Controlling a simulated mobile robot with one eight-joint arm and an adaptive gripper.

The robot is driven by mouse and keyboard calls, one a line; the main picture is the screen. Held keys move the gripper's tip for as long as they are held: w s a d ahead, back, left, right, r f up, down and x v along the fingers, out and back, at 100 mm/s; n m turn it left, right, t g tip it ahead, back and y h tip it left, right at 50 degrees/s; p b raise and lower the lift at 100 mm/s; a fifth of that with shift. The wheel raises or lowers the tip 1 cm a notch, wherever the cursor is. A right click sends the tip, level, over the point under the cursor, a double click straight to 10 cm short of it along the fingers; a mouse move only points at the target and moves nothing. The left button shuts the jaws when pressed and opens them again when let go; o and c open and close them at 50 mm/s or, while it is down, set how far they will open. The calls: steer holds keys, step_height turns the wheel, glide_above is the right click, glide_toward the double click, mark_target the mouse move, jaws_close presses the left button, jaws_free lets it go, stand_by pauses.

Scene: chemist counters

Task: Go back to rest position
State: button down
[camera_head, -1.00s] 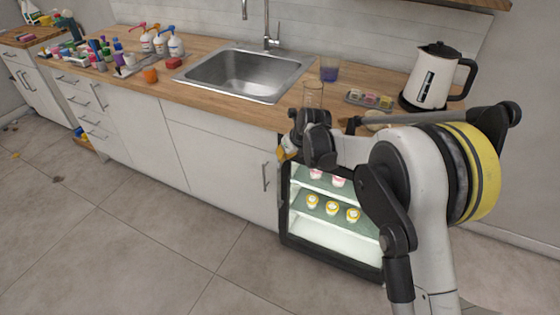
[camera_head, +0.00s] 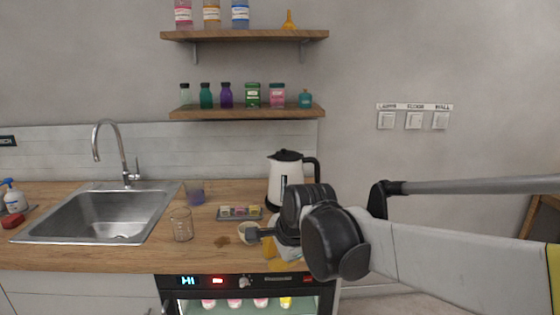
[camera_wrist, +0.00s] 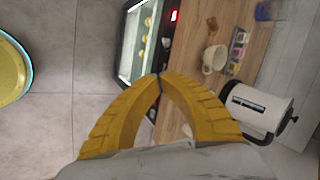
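My gripper (camera_wrist: 159,78) has yellow padded fingers whose tips meet in the wrist view, with nothing visible between them. In the head view the gripper (camera_head: 283,262) is mostly hidden behind my dark wrist joints, at the counter's front edge above the lit glass-fronted cabinet (camera_head: 240,282). In the wrist view the fingertips lie over that cabinet's front edge, apart from the white mug (camera_wrist: 213,58) on the wooden counter (camera_wrist: 240,20).
A white kettle (camera_head: 286,172) stands behind my wrist. A small tray (camera_head: 240,213) with coloured items, a glass beaker (camera_head: 181,226) and a blue-tinted beaker (camera_head: 195,193) stand left of it. A sink (camera_head: 105,215) is further left. Shelves (camera_head: 248,112) with bottles hang above.

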steer(key=s+d+f+n+t+h, duration=0.1)
steer(key=s+d+f+n+h, duration=0.1)
steer(key=s+d+n, duration=1)
steer(key=s+d+h, duration=0.1)
steer(key=s+d, duration=0.8)
steer(key=shift+f+t, duration=0.3)
